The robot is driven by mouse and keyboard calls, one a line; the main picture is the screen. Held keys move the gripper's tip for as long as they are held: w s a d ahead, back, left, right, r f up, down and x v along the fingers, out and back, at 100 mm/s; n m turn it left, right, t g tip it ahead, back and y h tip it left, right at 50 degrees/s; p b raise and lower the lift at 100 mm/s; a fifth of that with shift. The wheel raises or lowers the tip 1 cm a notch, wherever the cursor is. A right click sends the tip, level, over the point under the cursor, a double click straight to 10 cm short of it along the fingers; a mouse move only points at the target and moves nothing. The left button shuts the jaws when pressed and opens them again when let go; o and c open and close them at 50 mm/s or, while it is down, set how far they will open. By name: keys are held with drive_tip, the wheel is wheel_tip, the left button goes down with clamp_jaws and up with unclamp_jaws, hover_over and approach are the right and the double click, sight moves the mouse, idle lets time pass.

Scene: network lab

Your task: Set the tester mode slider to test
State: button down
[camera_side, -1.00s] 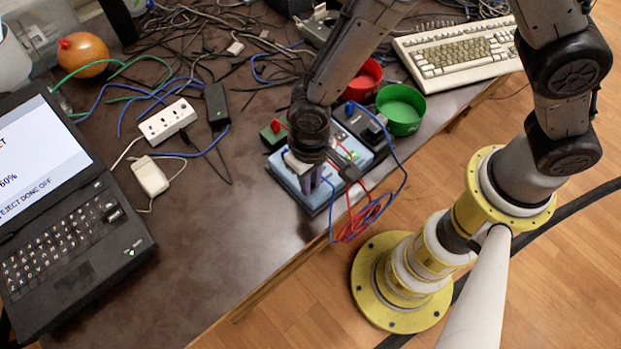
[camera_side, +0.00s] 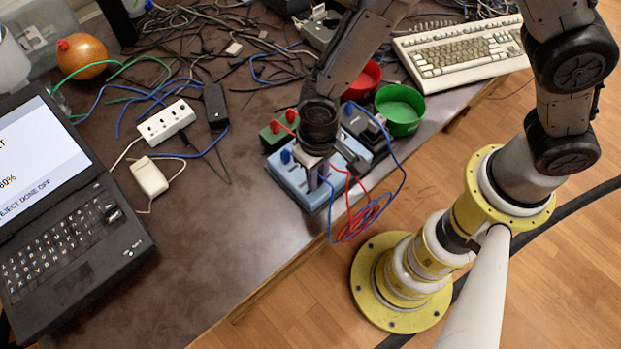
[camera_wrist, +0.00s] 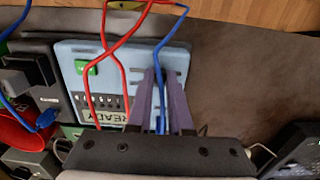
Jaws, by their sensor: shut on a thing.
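The tester is a light blue box (camera_side: 293,185) near the table's front edge. The wrist view also shows the blue tester (camera_wrist: 80,52), with a green button (camera_wrist: 86,68), a READY display (camera_wrist: 103,116) and several slots. My gripper (camera_side: 315,187) points down onto its top. In the wrist view, my gripper's two purple-grey fingers (camera_wrist: 161,78) are close together over the slotted part, shut on what appears to be the mode slider. Its knob is hidden between the fingers, so I cannot read its position. A blue lead (camera_wrist: 158,55) passes at the fingers.
Red leads (camera_wrist: 113,50) cross the tester. Dark devices (camera_side: 368,130) stand behind it, with a green bowl (camera_side: 402,105) and a red bowl (camera_side: 365,78). A laptop (camera_side: 70,225) is at left, showing 80%.

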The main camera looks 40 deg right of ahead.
sight(319, 179)
drive_tip(key=shift+d+r, duration=0.1)
drive_tip(key=shift+d, duration=0.2)
drive_tip(key=c, duration=0.8)
unclamp_jaws()
wheel_tip(319, 179, up, 14)
drive_tip(key=shift+f, duration=0.15)
